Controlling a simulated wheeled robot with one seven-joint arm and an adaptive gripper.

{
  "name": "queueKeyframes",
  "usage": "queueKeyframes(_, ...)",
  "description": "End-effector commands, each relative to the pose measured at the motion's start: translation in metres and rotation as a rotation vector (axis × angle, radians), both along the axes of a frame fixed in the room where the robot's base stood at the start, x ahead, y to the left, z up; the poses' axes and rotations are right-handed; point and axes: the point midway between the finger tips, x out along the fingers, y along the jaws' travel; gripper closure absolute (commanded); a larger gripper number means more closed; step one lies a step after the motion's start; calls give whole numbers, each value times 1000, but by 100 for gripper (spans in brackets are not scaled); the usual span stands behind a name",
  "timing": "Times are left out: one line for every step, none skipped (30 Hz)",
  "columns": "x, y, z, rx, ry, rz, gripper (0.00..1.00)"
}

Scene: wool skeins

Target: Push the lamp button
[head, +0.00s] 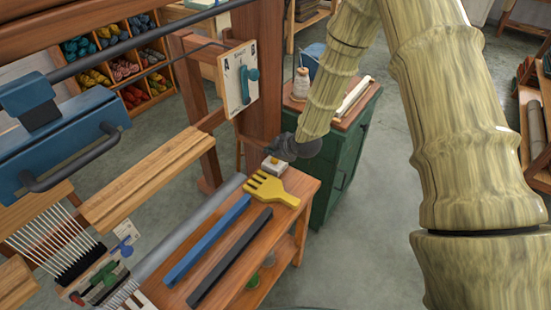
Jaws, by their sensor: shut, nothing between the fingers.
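A small pale block with a brownish top (274,166) sits at the far end of the wooden side table; it looks like a button box, but I cannot read any lamp marking on it. My gripper (275,150) is dark and shut, with nothing held. It is at the end of my pale ringed arm, just above the block in the picture. I cannot tell whether the fingertips touch the block. No lit lamp is clear in view.
A yellow comb (270,189), a blue bar (207,240) and a dark bar (230,258) lie on the side table (301,186). A loom post holds a white plate with a teal lever (246,80). A green cabinet (345,165) stands behind. Open floor (385,240) lies right.

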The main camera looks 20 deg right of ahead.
Motion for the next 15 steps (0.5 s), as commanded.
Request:
queueKeyframes(0,0,7,-1,0,1,100)
queueKeyframes(0,0,9,0,0,0,100)
queueKeyframes(0,0,12,0,0,0,100)
queueKeyframes(0,0,14,-1,0,1,100)
queueKeyframes(0,0,17,-1,0,1,100)
queueKeyframes(0,0,20,-1,-1,0,100)
queueKeyframes(0,0,22,-1,-1,0,100)
queueKeyframes(0,0,24,-1,-1,0,100)
queueKeyframes(0,0,27,-1,-1,0,100)
queueKeyframes(0,0,30,-1,-1,0,100)
queueKeyframes(0,0,32,-2,-1,1,100)
queueKeyframes(0,0,35,0,-2,1,100)
queueKeyframes(0,0,37,0,-2,1,100)
queueKeyframes(0,0,39,0,-2,1,100)
queueKeyframes(0,0,42,0,-1,1,100)
